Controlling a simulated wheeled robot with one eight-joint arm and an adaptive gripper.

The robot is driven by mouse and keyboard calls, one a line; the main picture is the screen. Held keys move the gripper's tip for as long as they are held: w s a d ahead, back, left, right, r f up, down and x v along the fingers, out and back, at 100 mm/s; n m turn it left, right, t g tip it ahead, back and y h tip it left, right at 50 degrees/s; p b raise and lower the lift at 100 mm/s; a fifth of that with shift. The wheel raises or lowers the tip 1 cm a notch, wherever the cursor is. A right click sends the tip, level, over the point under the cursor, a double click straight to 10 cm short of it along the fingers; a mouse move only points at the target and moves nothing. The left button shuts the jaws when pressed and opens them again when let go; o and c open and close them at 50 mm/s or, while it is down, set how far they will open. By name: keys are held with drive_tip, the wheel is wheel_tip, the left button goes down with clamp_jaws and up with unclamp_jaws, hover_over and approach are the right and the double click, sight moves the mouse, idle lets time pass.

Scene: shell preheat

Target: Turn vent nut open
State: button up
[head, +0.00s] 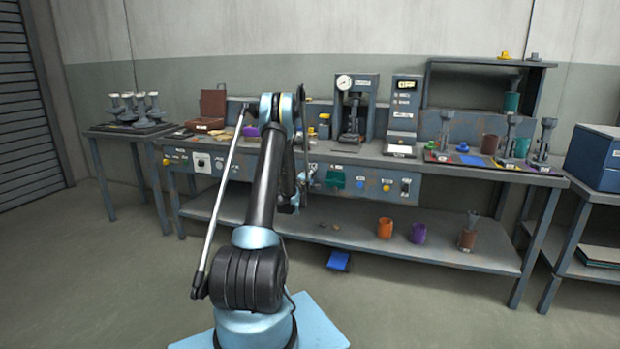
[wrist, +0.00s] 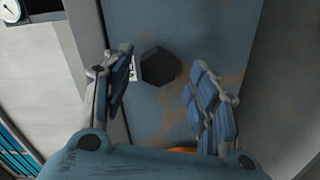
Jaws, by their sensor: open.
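In the wrist view, a dark six-sided nut (wrist: 158,66) is on a grey-blue panel (wrist: 170,22) with rusty patches. My gripper (wrist: 163,75) is open and empty, with its blue-padded fingers spread on either side of the nut in the picture. The nut appears nearer the left finger, with a visible gap to the right one. I cannot tell how far the fingertips are from the panel. A white label beside the nut is partly covered by the left finger. In the head view, my own arm hides most of the gripper, and I cannot pick out the nut.
The long workbench (head: 440,163) holds a gauge press (head: 356,105), a display unit (head: 404,103) and several stands at the right. A dial (wrist: 10,10) shows at the wrist view's upper left.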

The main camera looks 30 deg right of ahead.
drive_tip(key=v, duration=1)
drive_tip(key=shift+a, duration=0.2)
drive_tip(key=shift+s, duration=0.1)
